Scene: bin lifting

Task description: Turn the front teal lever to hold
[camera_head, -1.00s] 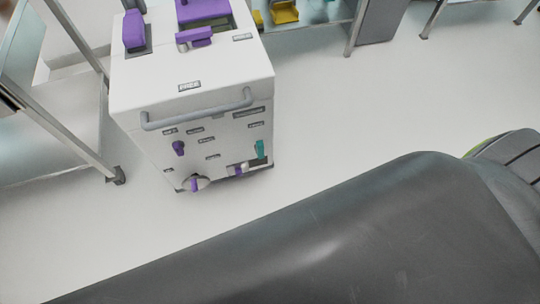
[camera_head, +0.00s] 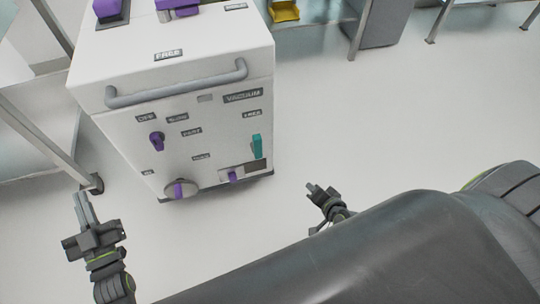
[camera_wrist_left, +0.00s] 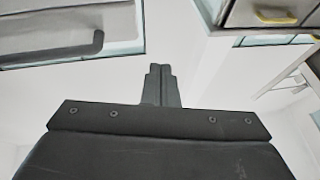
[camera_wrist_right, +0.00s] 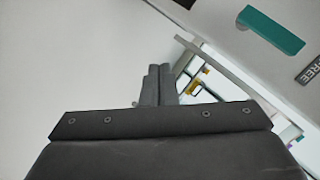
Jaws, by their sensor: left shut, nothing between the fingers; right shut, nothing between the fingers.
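The teal lever (camera_head: 257,146) is on the right side of the white cabinet's front face, below a label that reads FREE. It stands roughly upright. It also shows large at the upper right of the right wrist view (camera_wrist_right: 271,30), with the FREE label beside it. My right gripper (camera_head: 311,187) is shut and empty, to the right of the cabinet and lower in the picture than the lever, apart from it. My left gripper (camera_head: 82,197) is shut and empty, to the left of the cabinet's lower front. No hold label is readable.
The white cabinet (camera_head: 200,62) has a grey handle bar (camera_head: 178,84) across its front. Purple knobs (camera_head: 157,141) sit on the same face. A metal-framed table (camera_head: 50,145) stands at left. Open floor lies right of the cabinet.

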